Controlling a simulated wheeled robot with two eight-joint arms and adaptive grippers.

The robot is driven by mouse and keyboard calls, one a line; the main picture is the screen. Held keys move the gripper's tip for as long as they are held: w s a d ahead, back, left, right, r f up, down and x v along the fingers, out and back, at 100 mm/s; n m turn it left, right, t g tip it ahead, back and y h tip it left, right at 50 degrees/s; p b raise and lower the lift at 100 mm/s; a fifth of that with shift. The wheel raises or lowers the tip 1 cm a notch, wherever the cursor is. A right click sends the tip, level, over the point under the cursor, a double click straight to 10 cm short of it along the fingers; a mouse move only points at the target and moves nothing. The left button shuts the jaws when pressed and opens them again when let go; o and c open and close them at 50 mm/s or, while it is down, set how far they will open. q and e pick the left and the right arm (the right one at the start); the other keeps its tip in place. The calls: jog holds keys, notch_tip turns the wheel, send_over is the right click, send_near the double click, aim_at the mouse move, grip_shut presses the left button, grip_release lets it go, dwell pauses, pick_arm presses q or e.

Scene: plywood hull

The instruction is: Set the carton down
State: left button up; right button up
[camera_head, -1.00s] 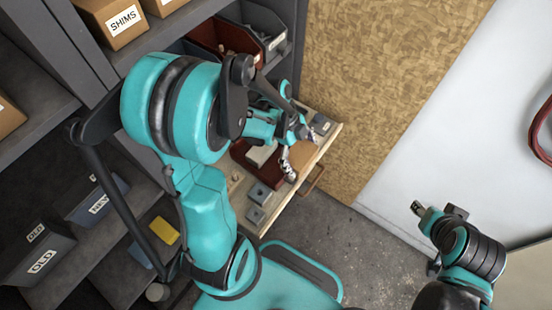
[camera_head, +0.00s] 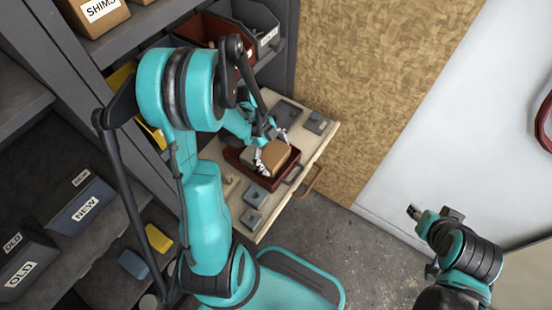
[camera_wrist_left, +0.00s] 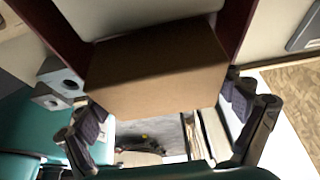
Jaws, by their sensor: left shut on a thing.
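The carton (camera_head: 277,154) is a small plain brown box. It shows at or just above the dark red bin (camera_head: 263,181) on the pale wooden drawer. My left gripper (camera_head: 266,148) is shut on the carton, partly hidden by its own arm links. In the left wrist view the carton (camera_wrist_left: 158,78) fills the space between the two dark fingers, with dark red walls on both sides beyond it. I cannot tell whether its underside touches the bin floor. My right gripper (camera_head: 420,214) is at the right, away from the drawer, its fingers too small to read.
Grey blocks (camera_head: 254,196) lie on the drawer (camera_head: 311,148) left of the bin, and grey pieces (camera_head: 316,123) at its far end. A red bin (camera_head: 200,28) stands on the shelf behind. Bins marked NEW (camera_head: 84,210) and OLD (camera_head: 24,262) are at left.

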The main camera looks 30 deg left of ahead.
pick_arm(q)
jog(key=shift+f+b, duration=0.55)
jog(key=shift+b, duration=0.05)
jog(key=o, duration=1)
